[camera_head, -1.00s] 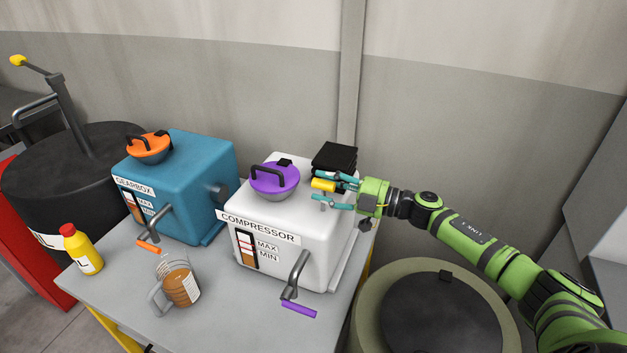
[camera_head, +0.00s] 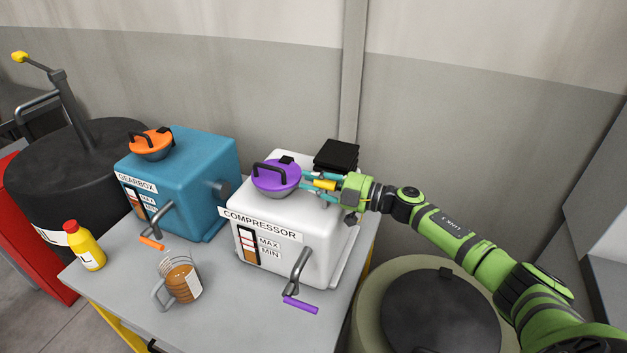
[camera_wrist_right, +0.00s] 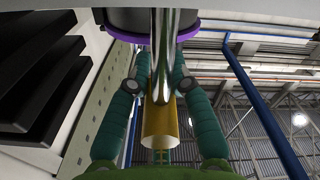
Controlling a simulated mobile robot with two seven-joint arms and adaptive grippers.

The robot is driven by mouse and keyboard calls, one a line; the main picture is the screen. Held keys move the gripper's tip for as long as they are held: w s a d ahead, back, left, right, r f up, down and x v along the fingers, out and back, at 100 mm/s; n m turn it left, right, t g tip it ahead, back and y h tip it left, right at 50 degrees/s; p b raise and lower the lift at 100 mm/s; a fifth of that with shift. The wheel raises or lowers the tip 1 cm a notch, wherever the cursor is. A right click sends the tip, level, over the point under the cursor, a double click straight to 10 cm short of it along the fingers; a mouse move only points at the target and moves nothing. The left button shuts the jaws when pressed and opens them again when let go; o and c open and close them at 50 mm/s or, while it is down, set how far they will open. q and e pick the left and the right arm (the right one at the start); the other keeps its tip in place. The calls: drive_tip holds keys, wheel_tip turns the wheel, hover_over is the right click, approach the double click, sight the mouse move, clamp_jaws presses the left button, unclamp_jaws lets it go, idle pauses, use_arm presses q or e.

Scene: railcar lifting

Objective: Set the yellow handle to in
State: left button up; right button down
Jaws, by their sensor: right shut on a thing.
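The yellow handle (camera_head: 325,185) is a short cylinder at the back right of the white compressor (camera_head: 290,262), by the purple lid (camera_head: 276,177). In the right wrist view the yellow handle (camera_wrist_right: 160,127) is a sleeve on a shiny metal rod that runs up towards the purple-rimmed lid (camera_wrist_right: 191,31). My right gripper (camera_head: 308,182) reaches in from the right and is shut on the handle. Its teal fingers lie on both sides of it in the wrist view. Where the rod joins the compressor is hidden. My left gripper is out of view.
A black stack (camera_head: 336,155) stands behind the handle. A blue gearbox (camera_head: 190,185), a glass jug (camera_head: 181,283) of brown liquid and a yellow bottle (camera_head: 85,247) share the grey table (camera_head: 240,315). Purple (camera_head: 300,305) and orange (camera_head: 151,243) crank grips stick out in front. A drum (camera_head: 440,310) stands at lower right.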

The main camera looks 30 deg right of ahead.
wheel_tip(320, 180, down, 4)
drive_tip(key=b, duration=0.2)
drive_tip(key=shift+f+b, duration=0.2)
drive_tip(key=shift+b, duration=0.15)
drive_tip(key=c, duration=1.1)
unclamp_jaws()
drive_tip(key=shift+f, duration=0.1)
drive_tip(key=shift+d, duration=0.1)
drive_tip(key=v, duration=1.2)
